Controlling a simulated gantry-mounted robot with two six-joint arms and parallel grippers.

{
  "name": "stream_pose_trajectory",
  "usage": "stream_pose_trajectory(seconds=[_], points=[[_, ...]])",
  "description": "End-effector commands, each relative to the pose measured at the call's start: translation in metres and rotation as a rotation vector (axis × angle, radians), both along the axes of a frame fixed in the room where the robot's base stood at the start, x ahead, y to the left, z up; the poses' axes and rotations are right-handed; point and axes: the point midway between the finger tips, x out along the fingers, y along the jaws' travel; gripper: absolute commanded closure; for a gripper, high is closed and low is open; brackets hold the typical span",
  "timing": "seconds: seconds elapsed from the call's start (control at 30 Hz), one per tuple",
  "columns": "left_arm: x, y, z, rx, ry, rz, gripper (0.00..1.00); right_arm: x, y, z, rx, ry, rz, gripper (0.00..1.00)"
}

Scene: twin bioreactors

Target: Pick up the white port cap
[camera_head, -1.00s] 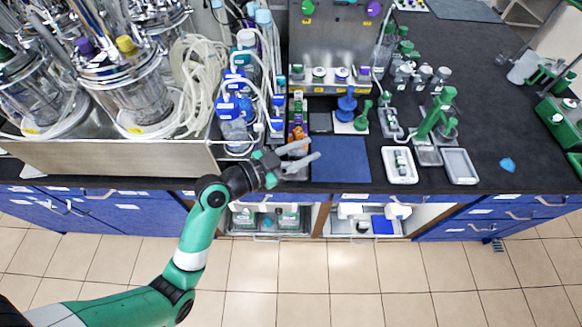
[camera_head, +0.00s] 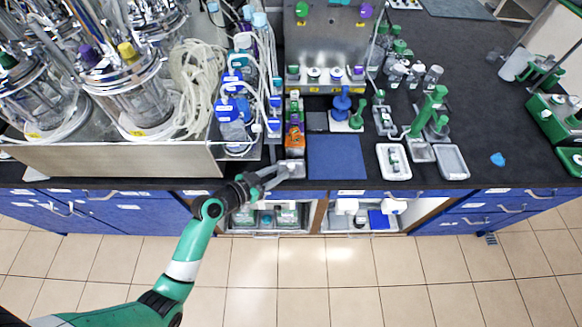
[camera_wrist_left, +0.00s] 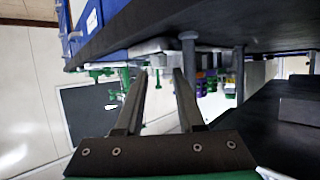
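My left gripper (camera_head: 279,174) is at the bench's front edge, by a small grey-white tray (camera_head: 291,169) at the near end of a row of coloured parts. In the left wrist view its two fingers (camera_wrist_left: 159,72) are apart with nothing between the tips. A pale block (camera_wrist_left: 160,46) shows just beyond them. I cannot single out the white port cap with certainty; small whitish caps (camera_head: 314,73) sit on the ledge of the steel panel, among green and purple ones. My right gripper is not in view.
A blue mat (camera_head: 337,157) lies clear to the right of the gripper. White trays (camera_head: 394,174) and a green stand (camera_head: 430,105) are farther right.

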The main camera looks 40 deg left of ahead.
Motion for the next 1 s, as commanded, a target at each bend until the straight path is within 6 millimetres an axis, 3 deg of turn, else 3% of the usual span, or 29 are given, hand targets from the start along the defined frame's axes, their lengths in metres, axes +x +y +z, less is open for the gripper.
stream_pose_trajectory(seconds=[0.3,0.53,0.77,1.0], points=[[0.043,-0.003,-0.020,0.000,0.000,-0.002,0.62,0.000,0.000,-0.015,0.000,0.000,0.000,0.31],[0.045,-0.003,-0.019,0.001,0.000,0.000,0.62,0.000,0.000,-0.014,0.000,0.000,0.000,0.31],[0.045,-0.003,-0.019,0.001,0.000,0.000,1.00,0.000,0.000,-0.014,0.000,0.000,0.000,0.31],[0.045,-0.003,-0.019,0.001,0.000,0.000,1.00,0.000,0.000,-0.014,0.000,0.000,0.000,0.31]])
